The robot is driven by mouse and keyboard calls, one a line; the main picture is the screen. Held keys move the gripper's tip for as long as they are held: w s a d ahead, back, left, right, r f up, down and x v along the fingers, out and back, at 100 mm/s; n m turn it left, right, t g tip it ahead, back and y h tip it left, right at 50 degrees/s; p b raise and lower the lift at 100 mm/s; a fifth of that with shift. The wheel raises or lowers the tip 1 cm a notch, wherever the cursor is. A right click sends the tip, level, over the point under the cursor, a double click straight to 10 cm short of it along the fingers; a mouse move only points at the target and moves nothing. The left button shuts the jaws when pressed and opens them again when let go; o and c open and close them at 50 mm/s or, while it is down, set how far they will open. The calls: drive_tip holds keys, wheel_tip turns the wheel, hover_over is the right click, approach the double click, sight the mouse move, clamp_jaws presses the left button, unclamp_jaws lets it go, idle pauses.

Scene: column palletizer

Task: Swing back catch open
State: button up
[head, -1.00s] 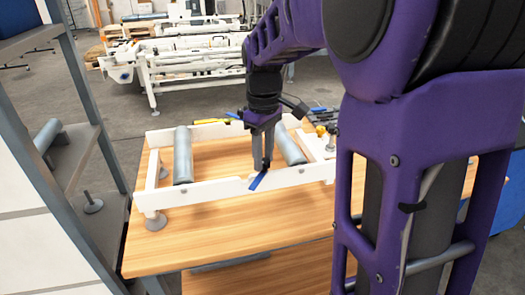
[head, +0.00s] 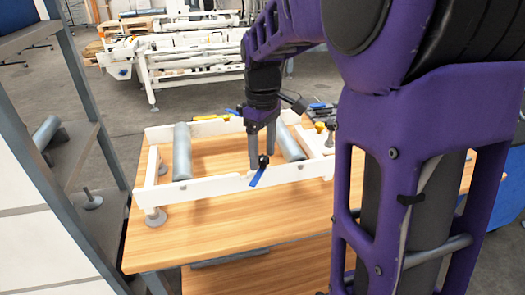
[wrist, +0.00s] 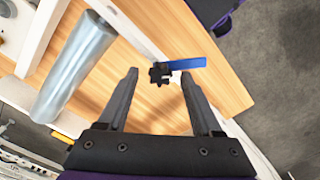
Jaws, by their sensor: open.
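A white frame (head: 215,188) with grey rollers stands on the wooden table. On its near rail is a catch with a black knob (head: 263,160) and a blue lever (head: 257,178), which slants down to the left. In the wrist view the knob (wrist: 160,74) lies in the gap between the fingertips, and the blue lever (wrist: 187,64) points right. A second blue catch (head: 233,112) shows small at the far rail. My gripper (head: 262,158) is open and empty above the near catch; it also shows in the wrist view (wrist: 159,77). Whether a finger touches the knob is unclear.
Grey rollers lie across the frame at left (head: 182,152) and right (head: 290,143). A yellow tool (head: 211,117) is behind the far rail. A grey shelf rack (head: 85,150) stands at left. The near part of the tabletop (head: 220,220) is clear.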

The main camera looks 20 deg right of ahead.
sight(262, 158)
wheel_tip(262, 158, up, 17)
drive_tip(key=p, duration=0.3)
drive_tip(key=shift+r, duration=0.2)
